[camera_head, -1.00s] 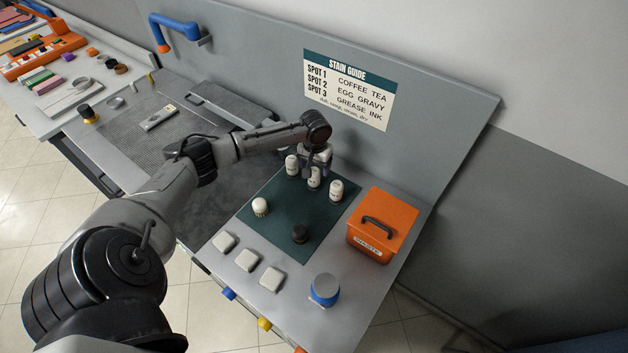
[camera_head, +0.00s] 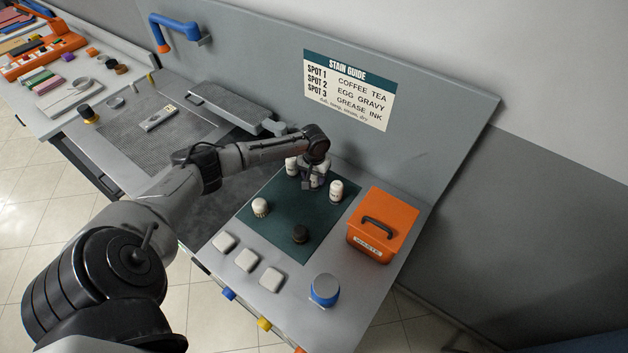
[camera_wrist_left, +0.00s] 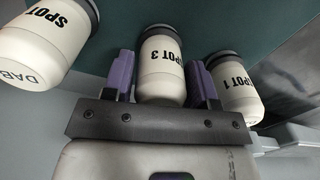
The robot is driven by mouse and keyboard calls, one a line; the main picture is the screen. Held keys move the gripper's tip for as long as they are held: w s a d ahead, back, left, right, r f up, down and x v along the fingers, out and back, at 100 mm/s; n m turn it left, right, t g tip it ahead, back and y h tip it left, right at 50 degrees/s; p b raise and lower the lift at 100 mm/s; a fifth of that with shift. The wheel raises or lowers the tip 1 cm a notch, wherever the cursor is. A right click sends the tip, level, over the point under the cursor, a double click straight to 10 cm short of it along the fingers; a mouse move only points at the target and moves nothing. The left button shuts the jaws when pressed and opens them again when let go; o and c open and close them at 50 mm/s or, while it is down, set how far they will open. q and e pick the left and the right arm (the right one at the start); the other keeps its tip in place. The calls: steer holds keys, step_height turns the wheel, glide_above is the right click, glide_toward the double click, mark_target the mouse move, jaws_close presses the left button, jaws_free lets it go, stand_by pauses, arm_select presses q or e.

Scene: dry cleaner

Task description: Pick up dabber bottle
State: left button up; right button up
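White dabber bottles with dark bases stand on the dark green mat (camera_head: 280,222). In the left wrist view the middle bottle, marked SPOT 3 (camera_wrist_left: 161,70), lies between the two purple fingers of my left gripper (camera_wrist_left: 160,80). Narrow gaps show on both sides, so the gripper looks open around it. A bottle marked SPOT 1 (camera_wrist_left: 236,88) is just right of the fingers. A bottle marked SPOT and DAB (camera_wrist_left: 42,45) is at the left, its number hidden. In the head view my left gripper (camera_head: 309,184) mostly covers the middle bottle, between the left bottle (camera_head: 291,166) and right bottle (camera_head: 336,191).
An orange waste box (camera_head: 382,228) stands at right. White pads (camera_head: 247,260) and a blue-based knob (camera_head: 324,290) lie in front. The stain guide board rises behind.

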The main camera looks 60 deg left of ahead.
arm_select(q)
steer(key=c, duration=0.7)
